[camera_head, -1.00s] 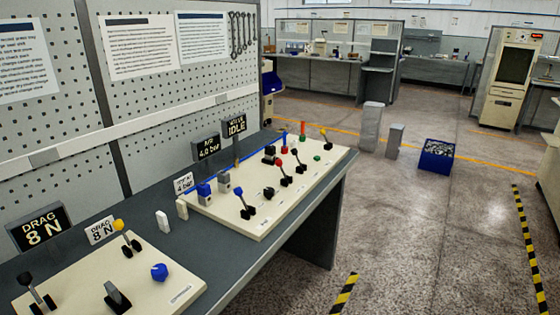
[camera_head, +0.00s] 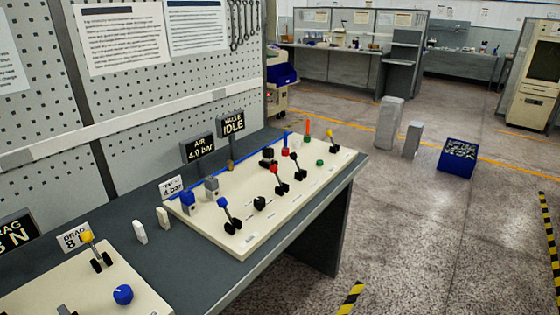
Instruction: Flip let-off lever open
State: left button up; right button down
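A cream panel (camera_head: 255,235) on the grey bench carries several levers. A blue-tipped lever (camera_head: 227,212) leans at its near end. A red-knobbed lever (camera_head: 277,181) and another dark-stemmed lever (camera_head: 297,171) stand near the middle. A yellow-tipped lever (camera_head: 331,140) is at the far end. A nearer cream panel (camera_head: 45,285), cut off at the lower left, has a yellow-knobbed lever (camera_head: 93,248) and a blue knob (camera_head: 123,295). The small labels are unreadable, so I cannot tell which lever is the let-off lever. Neither gripper is in view.
Display signs, including one reading IDLE (camera_head: 232,124) and an AIR 4.0 bar sign (camera_head: 198,147), stand behind the panel. A pegboard wall (camera_head: 160,100) backs the bench. Grey blocks (camera_head: 389,122) and a blue bin (camera_head: 458,157) stand on the floor. Open floor lies right of the bench.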

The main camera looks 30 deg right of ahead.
aim_at(273, 168)
jog(key=i+l+u, duration=0.3)
jog(key=l, duration=1.35)
jog(key=l+u, duration=0.25)
jog(key=l, duration=1.4)
jog(key=k, duration=0.05)
